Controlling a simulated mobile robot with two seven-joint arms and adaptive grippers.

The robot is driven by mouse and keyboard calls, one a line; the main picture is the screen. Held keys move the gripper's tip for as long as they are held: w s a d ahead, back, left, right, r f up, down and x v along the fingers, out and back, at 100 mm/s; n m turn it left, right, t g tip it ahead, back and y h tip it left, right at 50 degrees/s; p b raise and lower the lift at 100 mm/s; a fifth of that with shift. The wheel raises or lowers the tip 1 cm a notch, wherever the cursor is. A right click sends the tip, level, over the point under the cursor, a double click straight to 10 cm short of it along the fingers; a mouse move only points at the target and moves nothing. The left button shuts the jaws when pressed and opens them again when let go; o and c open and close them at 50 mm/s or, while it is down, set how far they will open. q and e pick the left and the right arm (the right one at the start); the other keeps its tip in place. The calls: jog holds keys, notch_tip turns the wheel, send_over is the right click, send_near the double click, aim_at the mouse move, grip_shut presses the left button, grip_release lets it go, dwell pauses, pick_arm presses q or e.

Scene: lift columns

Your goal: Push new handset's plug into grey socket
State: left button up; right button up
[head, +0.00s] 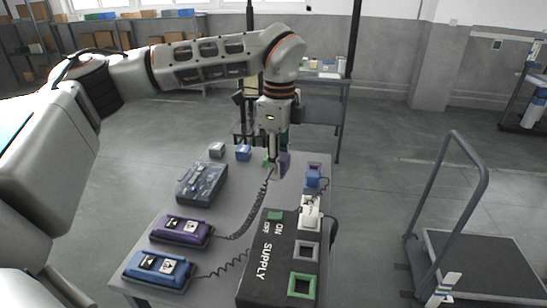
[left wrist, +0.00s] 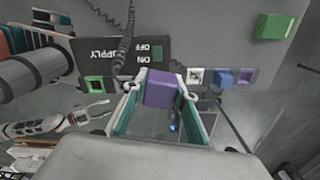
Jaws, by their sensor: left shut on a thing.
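My left gripper (head: 284,160) is shut on a purple plug (head: 285,164), held above the far part of the table. The plug also shows between the fingers in the left wrist view (left wrist: 160,89). A coiled dark cord (head: 262,200) runs from it toward the purple handset (head: 181,230) on the table. The grey-framed socket (head: 306,251) on the black supply box (head: 266,262) looks empty, between the green-framed socket (head: 301,286) and a white plug (head: 310,213).
A blue plug (head: 313,178) and a purple socket (head: 314,165) are farther along the socket row. A blue handset (head: 160,270), a grey-blue case (head: 202,183) and small grey (head: 217,150), blue (head: 243,153) and green (left wrist: 275,26) blocks occupy the table. A cart (head: 480,262) stands right.

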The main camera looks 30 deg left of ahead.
pick_arm(q)
jog(key=s+d+m+p, duration=0.4)
jog(key=s+d+m, duration=0.4)
jog(key=d+m, duration=0.5)
jog(key=shift+a+f+m+b, duration=0.4)
jog(key=shift+f+b, duration=0.5)
jog(key=shift+f, duration=0.85)
jog(key=shift+a+f+m+b, duration=0.2)
jog(key=shift+f+m+b, duration=0.45)
jog(key=shift+f, duration=1.05)
jog(key=shift+a+f+m+b, duration=0.3)
jog(key=shift+f+b, duration=0.8)
jog(key=shift+f, duration=0.9)
jog(key=shift+f+b, duration=0.35)
jog(key=shift+f, duration=0.15)
jog(key=shift+w, duration=0.1)
jog(key=shift+f, duration=0.75)
